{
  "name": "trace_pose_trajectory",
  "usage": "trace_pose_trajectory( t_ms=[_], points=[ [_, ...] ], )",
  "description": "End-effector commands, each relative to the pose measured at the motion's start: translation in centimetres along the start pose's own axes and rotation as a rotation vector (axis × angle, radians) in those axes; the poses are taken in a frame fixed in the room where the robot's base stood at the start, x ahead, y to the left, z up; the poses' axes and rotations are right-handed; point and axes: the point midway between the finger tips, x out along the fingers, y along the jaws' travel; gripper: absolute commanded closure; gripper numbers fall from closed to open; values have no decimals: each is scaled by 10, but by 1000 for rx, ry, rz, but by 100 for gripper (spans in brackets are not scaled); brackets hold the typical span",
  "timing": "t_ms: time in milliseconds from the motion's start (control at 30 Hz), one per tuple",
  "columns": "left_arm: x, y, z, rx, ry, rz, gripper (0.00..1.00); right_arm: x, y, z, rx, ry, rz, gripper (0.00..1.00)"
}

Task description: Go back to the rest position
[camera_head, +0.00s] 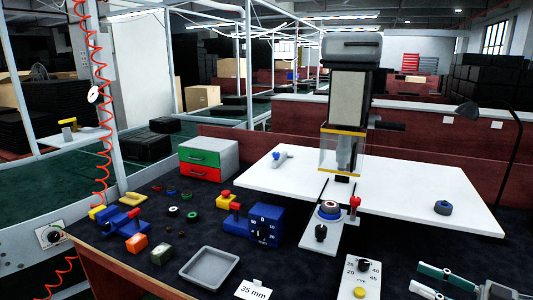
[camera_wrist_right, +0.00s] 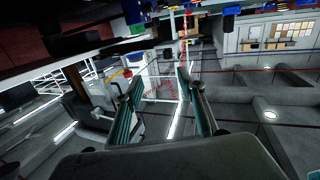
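My right gripper (camera_head: 416,276) shows at the bottom right of the head view, low at the near side of the dark table (camera_head: 400,222). Its two teal-lined fingers are spread apart with nothing between them. In the right wrist view the gripper (camera_wrist_right: 160,76) is also open and empty, with the floor far behind its fingers. My left gripper is in neither view.
A panel with dials and a yellow button (camera_head: 359,292) lies left of the right gripper. A grey tray (camera_head: 187,269), a blue dial box (camera_head: 265,226) and several small parts cover the left side. A white board (camera_head: 400,195) lies behind, carrying a blue-grey roll (camera_head: 443,208).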

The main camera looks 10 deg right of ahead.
Motion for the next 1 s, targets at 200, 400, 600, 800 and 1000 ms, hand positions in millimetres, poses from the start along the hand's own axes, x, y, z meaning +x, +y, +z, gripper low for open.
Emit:
trace_pose_trajectory(
  t_ms=[200,400,600,800,1000],
  points=[
    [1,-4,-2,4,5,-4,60,-2,-5,55,-109,-113,186,61],
    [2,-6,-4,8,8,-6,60,-6,-18,108,-222,-287,368,61],
    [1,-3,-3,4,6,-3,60,-13,-42,149,-317,-510,513,61],
    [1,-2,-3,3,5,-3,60,-22,-75,172,-380,-755,594,61],
    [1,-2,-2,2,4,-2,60,-34,-105,177,-414,-955,611,61]
  ],
)
